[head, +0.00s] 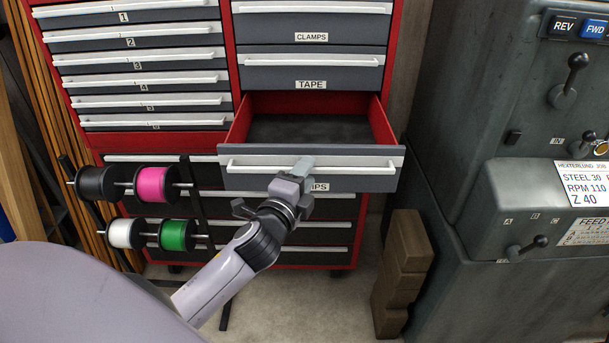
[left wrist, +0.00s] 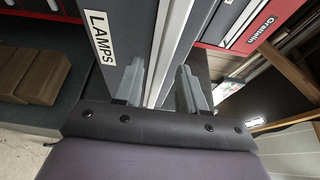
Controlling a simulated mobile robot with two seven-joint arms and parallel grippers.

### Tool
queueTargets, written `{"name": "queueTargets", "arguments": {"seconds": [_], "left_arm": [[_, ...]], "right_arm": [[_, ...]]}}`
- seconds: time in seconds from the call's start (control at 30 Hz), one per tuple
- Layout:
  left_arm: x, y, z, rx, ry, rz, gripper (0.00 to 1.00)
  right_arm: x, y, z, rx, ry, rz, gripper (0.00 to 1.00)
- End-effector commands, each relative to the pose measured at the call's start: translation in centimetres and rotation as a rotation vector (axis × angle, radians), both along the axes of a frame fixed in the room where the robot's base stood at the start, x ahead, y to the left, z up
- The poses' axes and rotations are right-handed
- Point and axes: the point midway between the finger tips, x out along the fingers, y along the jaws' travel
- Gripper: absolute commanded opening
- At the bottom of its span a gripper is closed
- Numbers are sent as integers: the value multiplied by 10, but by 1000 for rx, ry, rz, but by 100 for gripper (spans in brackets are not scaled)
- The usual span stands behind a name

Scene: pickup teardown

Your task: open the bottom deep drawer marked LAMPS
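The LAMPS drawer (head: 350,178) is the deep drawer below TAPE in the right column of the red cabinet. It stands pulled well out, and its dark, empty-looking interior shows behind the grey front. Its label is partly hidden by my gripper in the head view; the left wrist view shows the LAMPS label (left wrist: 100,37) in full. My left gripper (head: 302,167) is at the middle of the pale drawer handle (head: 355,162). My right gripper is not in view.
Spools (head: 153,185) on a rack stand at the left, near my left arm. Stacked brown blocks (head: 400,270) stand on the floor right of the drawer. A grey machine (head: 530,180) fills the right side. The CLAMPS (head: 311,25) and TAPE (head: 311,70) drawers above are shut.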

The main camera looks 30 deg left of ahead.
Motion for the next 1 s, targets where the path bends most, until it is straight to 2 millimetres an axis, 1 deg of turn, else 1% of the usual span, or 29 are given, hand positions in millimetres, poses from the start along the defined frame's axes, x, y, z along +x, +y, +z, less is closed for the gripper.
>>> {"name": "queueTargets", "arguments": {"seconds": [0.17, 0.27, 0.5, 0.63, 0.8, 1.0], "left_arm": [[-5, -1, -1, 0, 1, -1, 40], [-16, -3, -2, 1, 1, -1, 40], [-50, -8, -2, 0, 2, 0, 40], [-63, -10, -1, 0, 1, 0, 40], [-70, -11, 0, 0, 0, 1, 40], [-71, -11, 0, 0, -1, 1, 40]], "right_arm": [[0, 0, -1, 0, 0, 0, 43], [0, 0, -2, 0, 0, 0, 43], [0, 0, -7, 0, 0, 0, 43], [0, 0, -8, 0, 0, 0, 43], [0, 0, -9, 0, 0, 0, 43], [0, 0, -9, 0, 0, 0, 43]]}}
